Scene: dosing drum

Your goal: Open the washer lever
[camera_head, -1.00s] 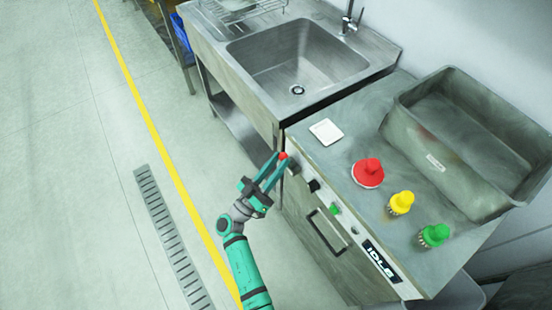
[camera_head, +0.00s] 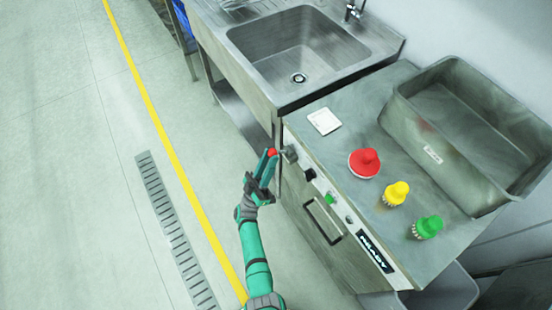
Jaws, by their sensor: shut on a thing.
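The washer lever's red knob (camera_head: 272,152) shows at the left end of the front control panel, beside a grey mount (camera_head: 290,154). It stands out from the panel face toward the left. My gripper (camera_head: 269,160), with green fingers, reaches up from below and is shut on the red knob. The fingers hide part of the lever. The panel's small display (camera_head: 375,254) appears to read "READY".
The steel top holds a white pad (camera_head: 324,121), red brush (camera_head: 364,163), yellow brush (camera_head: 396,193), green brush (camera_head: 428,227) and a grey bin (camera_head: 398,111). A sink (camera_head: 272,74) stands behind. A handle (camera_head: 324,221) juts from the front. The floor at left is clear.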

